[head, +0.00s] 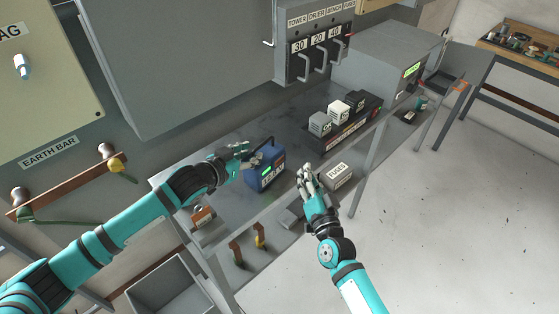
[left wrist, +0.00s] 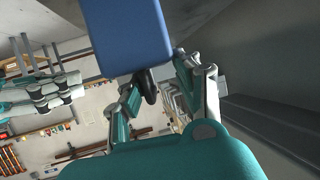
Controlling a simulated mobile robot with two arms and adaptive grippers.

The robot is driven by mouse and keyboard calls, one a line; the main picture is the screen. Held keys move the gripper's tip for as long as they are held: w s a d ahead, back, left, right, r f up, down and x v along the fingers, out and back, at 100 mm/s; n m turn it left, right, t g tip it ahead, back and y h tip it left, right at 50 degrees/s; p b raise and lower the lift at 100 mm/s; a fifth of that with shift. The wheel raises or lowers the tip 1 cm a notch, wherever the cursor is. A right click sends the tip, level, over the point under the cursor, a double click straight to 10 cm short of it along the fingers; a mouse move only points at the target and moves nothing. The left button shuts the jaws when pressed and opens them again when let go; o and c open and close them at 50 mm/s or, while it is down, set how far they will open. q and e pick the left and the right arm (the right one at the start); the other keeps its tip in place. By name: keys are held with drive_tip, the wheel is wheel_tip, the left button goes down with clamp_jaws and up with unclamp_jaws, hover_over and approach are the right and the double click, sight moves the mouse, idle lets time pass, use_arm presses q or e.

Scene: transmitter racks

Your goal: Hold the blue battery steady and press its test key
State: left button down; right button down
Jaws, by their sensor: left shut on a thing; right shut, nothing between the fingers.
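In the left wrist view the battery's blue body (left wrist: 127,32) fills the top middle, by the fingers. My right gripper (head: 306,177) is shut and empty, to the right of the battery and apart from it, beside the fuses box. I cannot make out the test key.
A box labelled FUSES (head: 338,177) sits right of my right gripper. Switches (head: 318,55) hang on the cabinet above. A grey bin (head: 172,288) is below the bench front. Bare bench lies behind the battery.

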idle(0.3)
use_arm(q)
drive_tip(key=c, duration=0.8)
unclamp_jaws()
drive_tip(key=shift+c, duration=0.2)
